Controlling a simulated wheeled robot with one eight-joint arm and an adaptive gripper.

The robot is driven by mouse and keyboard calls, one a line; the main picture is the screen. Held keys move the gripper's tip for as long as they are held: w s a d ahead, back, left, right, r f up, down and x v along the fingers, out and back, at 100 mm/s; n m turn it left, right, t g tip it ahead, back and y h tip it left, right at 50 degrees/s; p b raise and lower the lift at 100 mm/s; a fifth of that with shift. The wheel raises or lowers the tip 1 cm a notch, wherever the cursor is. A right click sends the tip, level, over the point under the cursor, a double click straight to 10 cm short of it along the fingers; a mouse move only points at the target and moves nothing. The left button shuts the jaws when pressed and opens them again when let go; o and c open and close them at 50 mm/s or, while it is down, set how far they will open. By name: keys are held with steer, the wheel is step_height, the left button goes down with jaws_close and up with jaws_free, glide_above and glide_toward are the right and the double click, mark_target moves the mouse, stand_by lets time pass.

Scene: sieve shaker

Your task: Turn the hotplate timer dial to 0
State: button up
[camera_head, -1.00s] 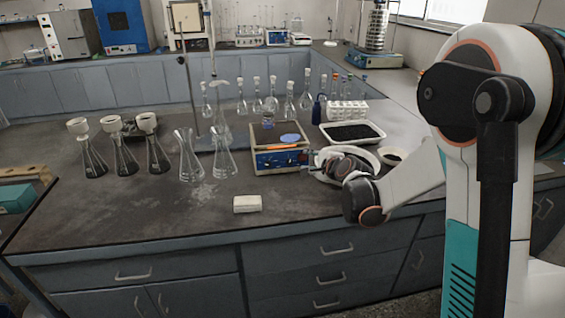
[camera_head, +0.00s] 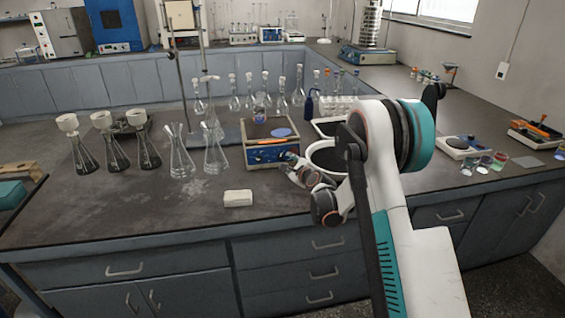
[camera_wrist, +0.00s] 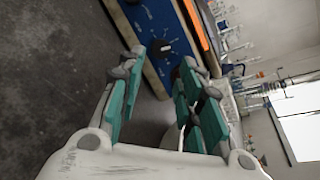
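The hotplate (camera_head: 255,133) is a pale box with a blue front panel, standing on the dark bench in the head view. In the wrist view its blue panel (camera_wrist: 163,20) runs diagonally across the top, with a black dial (camera_wrist: 158,48) on it. My gripper (camera_wrist: 160,72) has teal finger pads spread apart, with nothing between them. The dial lies just beyond the fingertips, in line with the gap; I cannot tell if they touch. In the head view my gripper (camera_head: 291,161) is at the right end of the panel. The dial's marks are unreadable.
An orange object (camera_head: 266,141) lies along the hotplate's front edge. Glass flasks stand left of and behind the hotplate.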

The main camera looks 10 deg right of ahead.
mark_target(282, 158)
steer(key=b+x, duration=0.2)
steer(key=x, duration=0.5)
steer(key=shift+w+f, duration=0.1)
steer(key=shift+w, duration=0.25)
jaws_close()
